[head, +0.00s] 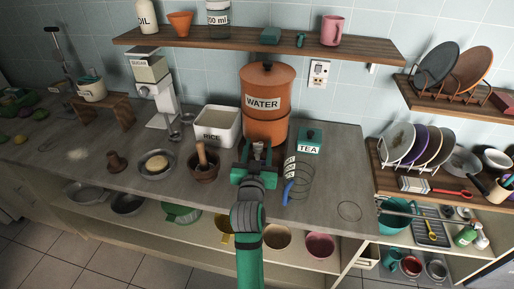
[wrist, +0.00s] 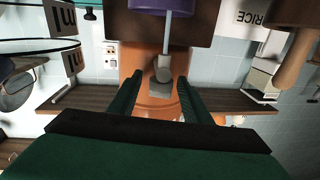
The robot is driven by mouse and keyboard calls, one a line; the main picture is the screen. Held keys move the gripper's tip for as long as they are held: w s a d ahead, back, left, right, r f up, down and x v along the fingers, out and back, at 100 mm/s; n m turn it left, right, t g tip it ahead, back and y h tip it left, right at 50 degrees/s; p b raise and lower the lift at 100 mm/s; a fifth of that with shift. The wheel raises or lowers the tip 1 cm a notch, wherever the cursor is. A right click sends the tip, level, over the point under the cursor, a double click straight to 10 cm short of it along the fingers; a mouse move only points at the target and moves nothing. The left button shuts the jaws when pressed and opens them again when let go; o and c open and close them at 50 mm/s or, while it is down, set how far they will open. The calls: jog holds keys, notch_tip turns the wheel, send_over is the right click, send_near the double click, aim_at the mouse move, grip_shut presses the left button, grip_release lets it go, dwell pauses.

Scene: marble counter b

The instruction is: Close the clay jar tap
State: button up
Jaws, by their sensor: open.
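The clay jar (head: 268,85) is a lidded orange pot labelled WATER, on a matching lower part on the counter. In the head view my gripper (head: 258,155) is in front of its lower part and mostly hides the tap. The wrist view appears upside down. There the grey tap (wrist: 162,72) shows against the orange jar (wrist: 150,110), between the two green fingers of my open gripper (wrist: 157,82). I cannot tell whether the fingers touch it. A pale narrow strip, water or a rod, runs from the tap to a purple object (wrist: 160,6).
A RICE container (head: 217,126) and a mortar with pestle (head: 203,165) stand left of my gripper. A green TEA box (head: 311,140) and a wire whisk-like item (head: 300,178) are to the right. A shelf (head: 260,46) runs above. The counter's right end is mostly clear.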

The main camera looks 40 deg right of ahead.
jog(key=shift+d, duration=0.1)
jog(key=shift+w, duration=0.1)
jog(key=c, duration=1)
jog(key=shift+c, duration=0.2)
jog(key=shift+m+g+h, duration=0.5)
jog(key=shift+g+h, duration=0.2)
jog(key=shift+m+g+h, duration=0.8)
jog(key=shift+m+g, duration=0.1)
jog(key=shift+g, duration=0.2)
jog(key=shift+m+g+h, duration=0.3)
jog(key=shift+m+g, duration=0.1)
jog(key=shift+g, duration=0.2)
jog(key=o, duration=1)
jog(key=shift+d, duration=0.1)
jog(key=shift+o, duration=0.2)
